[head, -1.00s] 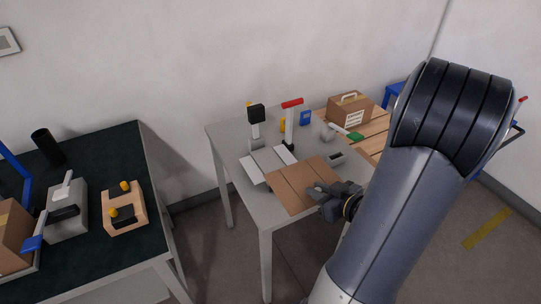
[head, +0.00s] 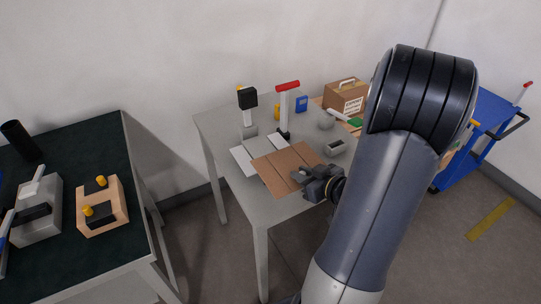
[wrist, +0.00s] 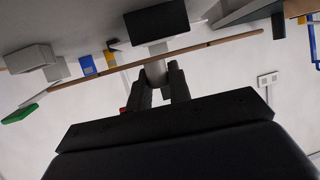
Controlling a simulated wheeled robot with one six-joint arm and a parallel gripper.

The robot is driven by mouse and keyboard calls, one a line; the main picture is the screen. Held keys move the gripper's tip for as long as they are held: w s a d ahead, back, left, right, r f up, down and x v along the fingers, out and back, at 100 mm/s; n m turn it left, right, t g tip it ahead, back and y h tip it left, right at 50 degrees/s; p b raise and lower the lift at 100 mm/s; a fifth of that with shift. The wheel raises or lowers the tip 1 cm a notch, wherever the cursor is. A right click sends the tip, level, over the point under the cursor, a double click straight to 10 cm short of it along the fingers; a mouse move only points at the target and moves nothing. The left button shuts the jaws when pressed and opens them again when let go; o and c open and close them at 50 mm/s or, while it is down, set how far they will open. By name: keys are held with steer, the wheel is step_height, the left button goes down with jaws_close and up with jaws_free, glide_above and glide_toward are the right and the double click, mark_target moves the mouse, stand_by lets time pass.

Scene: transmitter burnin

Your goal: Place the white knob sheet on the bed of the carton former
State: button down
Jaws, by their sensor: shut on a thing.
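A brown cardboard sheet (head: 285,165) with fold lines is in the head view, over the front of the grey table. In the wrist view the sheet (wrist: 215,43) is seen nearly edge-on as a thin brown strip. My gripper (head: 302,175) is at its front right edge; in the wrist view its fingers (wrist: 158,82) are shut on a pale knob (wrist: 156,70) at the sheet. White flat panels (head: 243,161), seemingly the carton former's bed, show behind and left of the sheet, which hides part of them. I cannot tell whether the sheet touches them.
Behind the panels stand a black-headed post (head: 247,98) and a red-handled post (head: 287,87). A small grey block (head: 335,147) lies to the right. A carton (head: 346,95) is at the back. A dark-topped table (head: 130,200) is left, a blue cart (head: 495,110) right.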

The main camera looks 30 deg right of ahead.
mark_target(277, 157)
steer(key=w, duration=0.4)
steer(key=w+a, duration=0.1)
steer(key=w, duration=0.3)
steer(key=w+a, duration=0.1)
steer(key=w, duration=0.4)
steer(key=shift+a+p, duration=0.25)
steer(key=shift+p, duration=0.1)
steer(key=shift+w+f, duration=0.15)
steer(key=shift+f, duration=1.65)
steer(key=shift+f+b, duration=0.15)
steer(key=shift+b, duration=0.2)
steer(key=c, duration=1.3)
jaws_free()
steer(key=shift+r+p, duration=0.3)
steer(key=v, duration=1.2)
